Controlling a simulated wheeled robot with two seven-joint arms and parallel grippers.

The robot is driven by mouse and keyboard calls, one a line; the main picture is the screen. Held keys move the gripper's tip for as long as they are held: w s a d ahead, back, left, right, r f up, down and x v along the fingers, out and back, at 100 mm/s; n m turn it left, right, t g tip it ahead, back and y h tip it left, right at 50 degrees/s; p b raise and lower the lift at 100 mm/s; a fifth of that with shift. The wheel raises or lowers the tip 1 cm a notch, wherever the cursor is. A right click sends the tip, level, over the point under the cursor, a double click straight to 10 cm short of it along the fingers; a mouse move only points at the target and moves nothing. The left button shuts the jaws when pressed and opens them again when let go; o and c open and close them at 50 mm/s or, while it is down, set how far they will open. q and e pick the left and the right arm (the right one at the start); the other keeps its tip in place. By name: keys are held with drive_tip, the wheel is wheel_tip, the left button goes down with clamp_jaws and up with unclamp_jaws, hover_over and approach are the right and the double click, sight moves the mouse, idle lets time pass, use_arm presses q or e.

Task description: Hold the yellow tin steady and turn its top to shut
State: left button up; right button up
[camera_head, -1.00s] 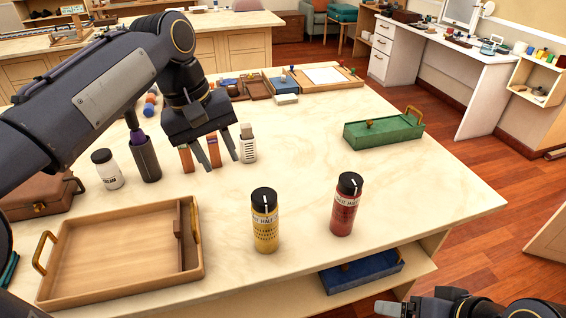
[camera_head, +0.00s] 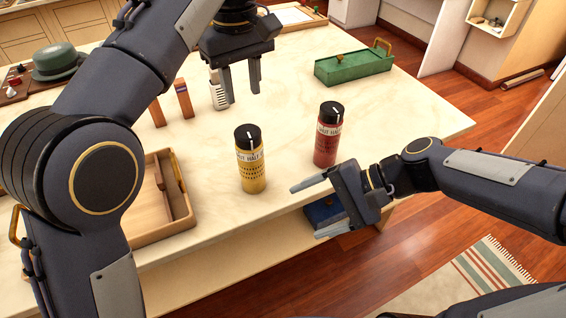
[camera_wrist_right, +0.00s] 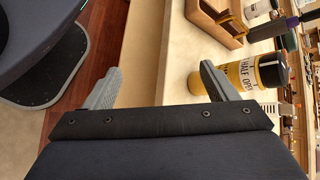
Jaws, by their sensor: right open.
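The yellow tin (camera_head: 252,172) stands upright near the table's front edge. Its black top (camera_head: 247,138) carries a white line, and a white label below reads partly "HALF". In the right wrist view the tin (camera_wrist_right: 238,76) lies sideways, beyond my right-hand finger. My left gripper (camera_head: 242,84) points down above the table, behind the tin, with its fingers apart and nothing between them. My right gripper (camera_head: 308,212) is open and empty in front of the table edge, to the right of the tin. Its fingers also show in the right wrist view (camera_wrist_right: 157,82).
A similar red tin (camera_head: 327,142) stands just right of the yellow one. A green box (camera_head: 352,68) sits at the back right. The table's right part is clear.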

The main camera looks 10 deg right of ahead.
drive_tip(key=w+a+f+m+y, duration=0.1)
drive_tip(key=w+a+m+y, duration=0.25)
drive_tip(key=w+m, duration=0.35)
drive_tip(key=m+t+y, duration=0.3)
drive_tip(key=m, duration=0.2)
approach(250, 163)
drive_tip(key=w+a+f, duration=0.1)
drive_tip(key=f, duration=0.1)
drive_tip(key=w+a+f, duration=0.1)
drive_tip(key=w, duration=0.1)
drive_tip(key=shift+w+a+f, duration=0.25)
drive_tip(key=shift+w+f, duration=0.05)
drive_tip(key=shift+f, duration=0.05)
drive_tip(key=x, duration=0.7)
drive_tip(key=shift+w+a, duration=0.1)
drive_tip(key=shift+a, duration=0.2)
drive_tip(key=c, duration=1.2)
